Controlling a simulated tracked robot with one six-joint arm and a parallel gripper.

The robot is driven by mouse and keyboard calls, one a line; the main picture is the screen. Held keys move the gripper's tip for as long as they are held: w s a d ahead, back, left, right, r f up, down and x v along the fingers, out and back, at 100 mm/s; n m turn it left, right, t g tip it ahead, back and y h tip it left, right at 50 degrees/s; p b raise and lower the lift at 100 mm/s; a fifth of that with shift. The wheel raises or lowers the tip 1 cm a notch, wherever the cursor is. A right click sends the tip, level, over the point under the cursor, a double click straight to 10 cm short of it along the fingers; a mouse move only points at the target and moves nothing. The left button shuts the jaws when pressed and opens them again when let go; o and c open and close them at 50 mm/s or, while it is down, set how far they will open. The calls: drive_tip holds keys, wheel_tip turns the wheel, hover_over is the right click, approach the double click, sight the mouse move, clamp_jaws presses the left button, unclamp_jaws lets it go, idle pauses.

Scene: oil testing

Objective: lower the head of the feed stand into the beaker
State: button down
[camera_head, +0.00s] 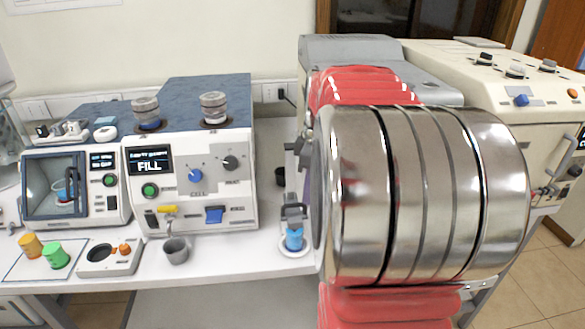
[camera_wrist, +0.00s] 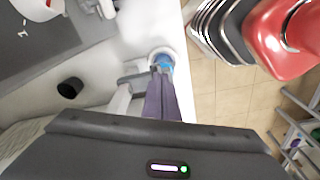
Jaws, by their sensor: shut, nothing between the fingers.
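The feed stand (camera_head: 294,211) is grey, with its head above a small beaker of blue liquid (camera_head: 294,240) at the table's front edge. The beaker sits on a round white base; both also show in the wrist view, where the blue beaker (camera_wrist: 166,66) is partly covered. My gripper (camera_wrist: 159,72) has its purple fingers together and empty, with the tips over the near side of the beaker, at the end of the grey stand arm (camera_wrist: 134,79). I cannot tell whether they touch the head. In the head view my arm hides most of the gripper.
A cream machine with a FILL screen (camera_head: 150,163) stands left of the feed stand. A grey cup (camera_head: 176,250) stands before it. A dark cup (camera_wrist: 70,88) shows in the wrist view. Floor lies beyond the table edge.

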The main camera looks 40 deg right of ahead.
wheel_tip(320, 180, up, 14)
drive_tip(key=s, duration=0.1)
drive_tip(key=shift+d+f, duration=0.15)
drive_tip(key=shift+d, duration=0.25)
idle(0.6)
drive_tip(key=a+f+m+t+h, duration=0.1)
drive_tip(key=a+f+m+h, duration=0.1)
drive_tip(key=a+f+m, duration=0.55)
drive_tip(key=s+a+f+t, duration=0.1)
drive_tip(key=s+a+f, duration=0.2)
drive_tip(key=a, duration=0.8)
drive_tip(key=s+a+f+t+y, duration=0.1)
drive_tip(key=s+a+f, duration=0.3)
drive_tip(key=a, duration=0.7)
drive_tip(key=shift+s+a+n+t, duration=0.2)
drive_tip(key=shift+n+t, duration=0.25)
drive_tip(key=shift+t, duration=0.35)
